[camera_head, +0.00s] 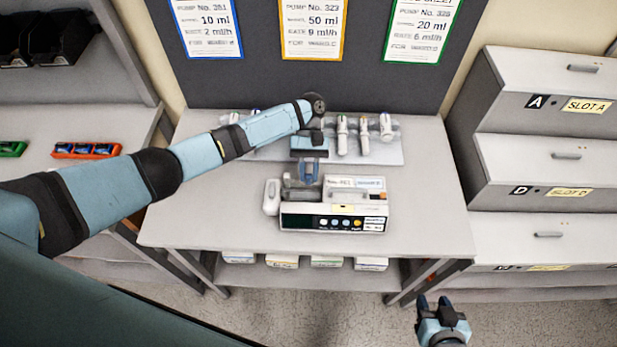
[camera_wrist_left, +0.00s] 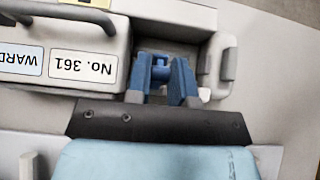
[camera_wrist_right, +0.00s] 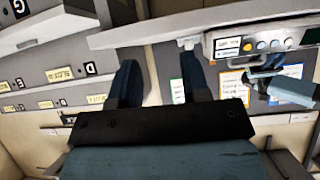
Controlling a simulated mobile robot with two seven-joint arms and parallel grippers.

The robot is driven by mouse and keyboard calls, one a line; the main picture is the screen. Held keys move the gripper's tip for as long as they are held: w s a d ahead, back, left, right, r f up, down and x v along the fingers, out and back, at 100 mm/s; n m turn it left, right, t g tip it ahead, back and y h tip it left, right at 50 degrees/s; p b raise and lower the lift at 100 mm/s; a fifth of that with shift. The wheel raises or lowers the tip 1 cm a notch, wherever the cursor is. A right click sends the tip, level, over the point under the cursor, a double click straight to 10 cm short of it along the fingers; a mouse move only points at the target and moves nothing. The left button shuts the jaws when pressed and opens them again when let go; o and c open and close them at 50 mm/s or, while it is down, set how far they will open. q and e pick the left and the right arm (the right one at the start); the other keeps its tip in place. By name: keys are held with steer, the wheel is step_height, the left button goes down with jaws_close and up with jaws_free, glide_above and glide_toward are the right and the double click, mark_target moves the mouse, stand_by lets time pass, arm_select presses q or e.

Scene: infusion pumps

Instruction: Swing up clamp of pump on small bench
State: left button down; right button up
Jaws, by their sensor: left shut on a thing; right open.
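The pump (camera_head: 310,222) is a pale box with a dark display and buttons, standing on the small bench (camera_head: 200,215). Its label reads No. 361 in the left wrist view (camera_wrist_left: 85,67). My left gripper (camera_head: 308,172) reaches down behind the pump's top, among the grey parts there. In the left wrist view its blue fingers (camera_wrist_left: 160,80) are close together on a small part between the pump body and a grey handle-like part (camera_wrist_left: 222,68). That part looks like the clamp, mostly hidden by the fingers. My right gripper (camera_head: 434,303) is open and empty, in front of the bench's front right edge.
Several white syringes (camera_head: 342,135) lie in a rack at the bench's back, partly behind my left arm. Three order sheets (camera_head: 313,28) hang on the dark board above. Grey drawers (camera_head: 550,145) stand at right. An orange tray (camera_head: 86,150) sits on the left shelf.

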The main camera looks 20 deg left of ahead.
arm_select(q)
steer(key=shift+w+a+f+g+b, duration=0.15)
steer(key=shift+w+g+b, duration=0.3)
steer(key=shift+g, duration=0.25)
steer(key=shift+w+a+g+h+b, duration=0.1)
steer(key=shift+w+g+h+b, duration=0.15)
steer(key=shift+b, duration=0.2)
steer(key=g+b, duration=0.1)
steer(key=b, duration=0.2)
steer(key=w+g+h+b, duration=0.1)
steer(key=b, duration=0.3)
steer(key=shift+a+f+g, duration=0.15)
steer(key=shift+f+g, duration=0.1)
steer(key=shift+g, duration=0.1)
steer(key=shift+w+b, duration=0.1)
steer(key=shift+b, duration=0.8)
steer(key=shift+r+g+b, duration=0.15)
steer(key=shift+g+b, duration=0.2)
steer(key=shift+g, duration=0.05)
arm_select(e)
step_height(320, 180, down, 10)
steer(key=a, duration=0.1)
steer(key=shift+w+n+y, duration=0.25)
steer(key=shift+n+y, duration=0.05)
steer(key=shift+n, duration=0.1)
